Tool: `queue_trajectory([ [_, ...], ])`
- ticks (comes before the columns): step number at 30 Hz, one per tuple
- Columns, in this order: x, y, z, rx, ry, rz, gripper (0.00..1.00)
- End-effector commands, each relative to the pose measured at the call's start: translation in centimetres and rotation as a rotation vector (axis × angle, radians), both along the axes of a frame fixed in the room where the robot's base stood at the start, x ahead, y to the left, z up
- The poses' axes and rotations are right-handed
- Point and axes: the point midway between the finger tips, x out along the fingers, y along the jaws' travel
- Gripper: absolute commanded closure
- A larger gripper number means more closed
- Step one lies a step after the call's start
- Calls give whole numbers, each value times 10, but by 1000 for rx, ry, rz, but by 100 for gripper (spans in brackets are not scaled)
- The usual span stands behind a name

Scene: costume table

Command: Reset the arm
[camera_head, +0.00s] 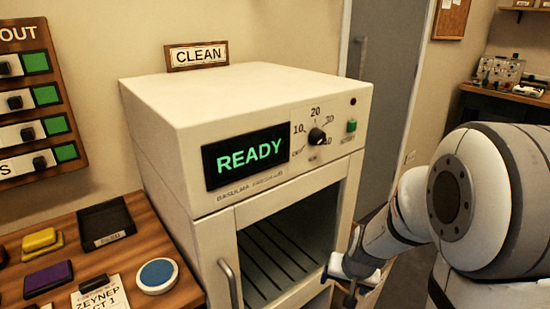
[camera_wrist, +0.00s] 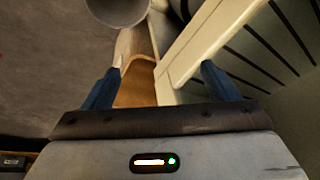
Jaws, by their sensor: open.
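My gripper (camera_head: 352,278) is at the lower right in the head view, in front of the right side of a white cabinet's (camera_head: 215,95) opening. In the wrist view my gripper (camera_wrist: 160,84) has its two blue fingers spread apart, with nothing held between them. A pale cabinet edge (camera_wrist: 200,45) and dark slatted shelf show beyond the right finger. I cannot tell whether the gripper touches the cabinet.
The cabinet display (camera_head: 245,157) reads READY, with a dial (camera_head: 317,136) beside it. A metal handle (camera_head: 229,284) stands left of the opening. A wooden table (camera_head: 75,239) at left holds a black tray (camera_head: 105,222) and a blue round pad (camera_head: 157,275).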

Motion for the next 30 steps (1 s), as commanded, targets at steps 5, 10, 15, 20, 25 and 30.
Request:
queue_trajectory([
  [5,-42,18,125,-18,18,123,19],
  [10,-91,25,209,-61,52,212,19],
  [15,-129,24,260,-105,81,263,19],
  [20,-146,22,275,-126,98,279,19],
  [25,-148,22,274,-129,101,281,22],
  [30,-148,22,274,-128,100,281,36],
])
